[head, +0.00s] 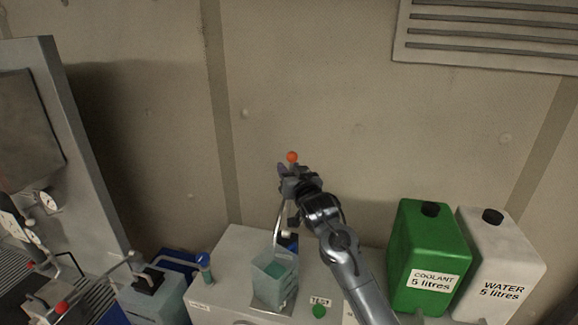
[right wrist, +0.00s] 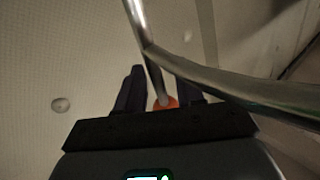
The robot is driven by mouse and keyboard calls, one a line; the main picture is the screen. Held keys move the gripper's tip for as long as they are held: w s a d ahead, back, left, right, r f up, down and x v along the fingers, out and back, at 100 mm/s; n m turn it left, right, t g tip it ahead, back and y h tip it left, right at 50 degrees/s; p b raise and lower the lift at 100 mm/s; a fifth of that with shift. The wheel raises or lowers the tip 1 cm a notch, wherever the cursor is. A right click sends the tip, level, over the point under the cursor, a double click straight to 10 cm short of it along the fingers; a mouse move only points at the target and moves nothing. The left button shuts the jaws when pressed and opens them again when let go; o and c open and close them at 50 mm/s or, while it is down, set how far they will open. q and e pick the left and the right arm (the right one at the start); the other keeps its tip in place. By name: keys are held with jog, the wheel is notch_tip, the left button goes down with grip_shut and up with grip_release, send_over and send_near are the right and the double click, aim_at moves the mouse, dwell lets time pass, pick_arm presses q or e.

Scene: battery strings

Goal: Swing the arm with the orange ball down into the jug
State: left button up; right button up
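The orange ball (head: 292,157) is at the upper end of a bent metal arm (head: 278,228), raised above the jug. The clear jug (head: 288,284) with teal liquid stands on the white cabinet below. My right gripper (head: 287,172) is at the ball. In the right wrist view the ball (right wrist: 165,102) sits between the two fingers, with the metal arm (right wrist: 150,62) running up from it. The fingers stand apart, and a gap shows between the left finger and the ball. My left gripper is out of view.
A green coolant can (head: 425,240) and a white water can (head: 498,255) stand to the right of my right arm. A green button (head: 319,311) under a TEST label is on the cabinet (head: 235,245). A grey machine (head: 85,140) stands at the left.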

jog(key=shift+w+a, duration=0.15)
jog(key=shift+w, duration=0.3)
jog(key=shift+c, duration=0.2)
grip_shut()
